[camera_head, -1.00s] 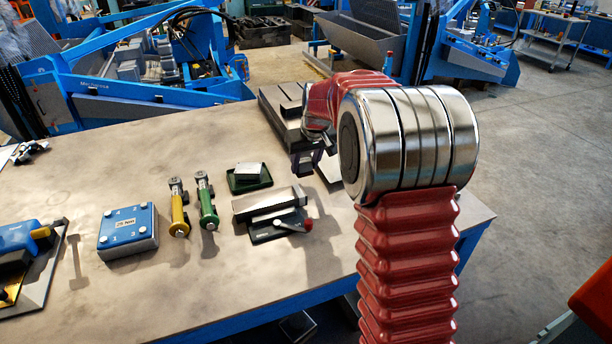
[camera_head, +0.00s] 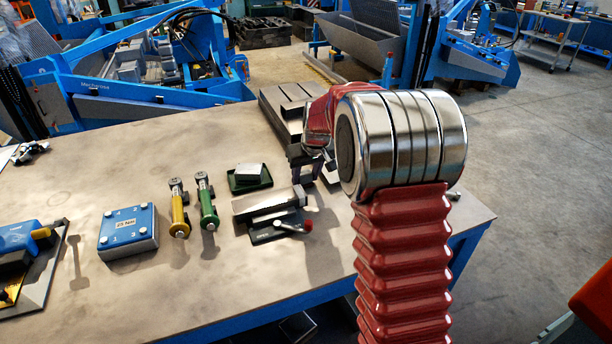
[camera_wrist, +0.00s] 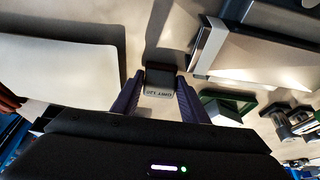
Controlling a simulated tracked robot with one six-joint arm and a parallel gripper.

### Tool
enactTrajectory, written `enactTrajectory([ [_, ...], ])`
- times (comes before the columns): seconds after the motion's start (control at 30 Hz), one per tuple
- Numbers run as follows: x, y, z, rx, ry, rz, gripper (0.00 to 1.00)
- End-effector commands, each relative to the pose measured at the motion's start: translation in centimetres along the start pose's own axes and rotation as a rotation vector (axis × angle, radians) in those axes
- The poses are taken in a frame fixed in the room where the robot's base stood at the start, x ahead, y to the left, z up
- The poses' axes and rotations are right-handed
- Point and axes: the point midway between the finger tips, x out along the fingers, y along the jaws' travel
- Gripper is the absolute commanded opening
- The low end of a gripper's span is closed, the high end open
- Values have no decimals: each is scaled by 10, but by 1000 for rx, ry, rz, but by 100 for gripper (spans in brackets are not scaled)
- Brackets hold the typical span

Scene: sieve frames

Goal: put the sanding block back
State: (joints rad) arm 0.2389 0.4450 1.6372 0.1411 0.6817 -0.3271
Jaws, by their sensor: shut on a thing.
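My gripper (camera_wrist: 161,88) is shut on a small dark block with a pale face lettered with what looks like a grit number, the sanding block (camera_wrist: 160,80). The block sits between the two dark fingertips in the wrist view. In the head view my gripper (camera_head: 303,164) is small, partly behind my arm, right of the long metal block and in front of the slotted plate. The sanding block cannot be made out there. How high it is above the table is hard to tell.
A slotted metal plate (camera_head: 283,106), a green tray (camera_head: 238,186) with a pale block in it, and a long metal block (camera_head: 262,208) are near my gripper. Yellow (camera_head: 179,215) and green (camera_head: 207,208) tools and a blue box (camera_head: 126,226) stand farther left.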

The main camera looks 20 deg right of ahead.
Motion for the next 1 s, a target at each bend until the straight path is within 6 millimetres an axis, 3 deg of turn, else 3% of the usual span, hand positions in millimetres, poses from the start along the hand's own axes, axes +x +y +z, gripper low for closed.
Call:
enactTrajectory([
  [0.1, 1, 0, 1, 0, 0, 0, 19],
  [0.13, 2, 0, 1, 0, 0, 0, 41],
  [0.37, 1, 0, 1, 0, 0, 0, 58],
  [0.77, -4, 0, 0, 0, 1, 0, 59],
  [1.0, -33, 0, -1, 0, 3, 1, 59],
])
